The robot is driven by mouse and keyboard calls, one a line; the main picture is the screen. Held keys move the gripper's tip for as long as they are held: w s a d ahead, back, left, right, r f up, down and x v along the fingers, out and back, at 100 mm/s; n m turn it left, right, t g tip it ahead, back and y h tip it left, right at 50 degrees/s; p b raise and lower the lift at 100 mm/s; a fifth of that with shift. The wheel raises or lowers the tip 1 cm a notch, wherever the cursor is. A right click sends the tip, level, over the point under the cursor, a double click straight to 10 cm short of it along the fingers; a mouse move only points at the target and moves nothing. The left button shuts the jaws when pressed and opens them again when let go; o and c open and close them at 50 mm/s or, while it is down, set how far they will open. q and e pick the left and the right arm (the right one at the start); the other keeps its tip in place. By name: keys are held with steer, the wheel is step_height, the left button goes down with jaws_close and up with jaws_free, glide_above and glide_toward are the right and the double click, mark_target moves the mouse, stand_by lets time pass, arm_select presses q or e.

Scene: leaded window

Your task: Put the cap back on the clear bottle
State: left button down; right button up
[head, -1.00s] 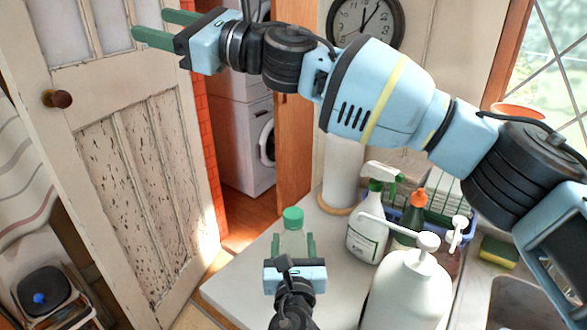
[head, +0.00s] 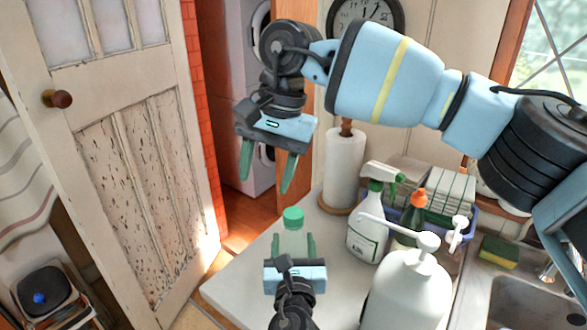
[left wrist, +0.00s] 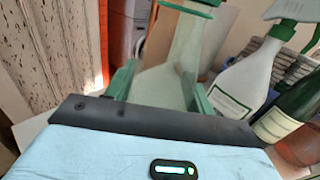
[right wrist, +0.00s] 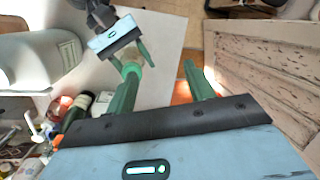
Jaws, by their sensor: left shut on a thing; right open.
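The clear bottle (head: 292,243) stands upright on the white worktop, with the green cap (head: 293,217) at its top. Whether the cap is seated tightly I cannot tell. My left gripper (head: 294,250) is shut around the bottle's body from the near side; the left wrist view shows the bottle (left wrist: 175,72) between its fingers. My right gripper (head: 267,180) is open and empty, fingers pointing down, above and slightly left of the cap. In the right wrist view the cap (right wrist: 131,69) appears near the left finger's tip.
A spray bottle (head: 367,228), a large white pump bottle (head: 405,290) and a paper towel roll (head: 343,168) stand right of the bottle. A sink (head: 525,300) is at the right. The worktop (head: 238,285) left of the bottle is clear.

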mark_target(294, 213)
steer(key=d+h, duration=0.1)
steer(key=d, duration=0.1)
steer(key=w+d+h, duration=0.1)
steer(key=d, duration=0.1)
steer(key=shift+d+f+h, duration=0.2)
steer(key=shift+d+h, duration=0.05)
steer(key=shift+h, duration=0.05)
steer(key=shift+s+f, duration=0.1)
steer(key=shift+f, duration=3.9)
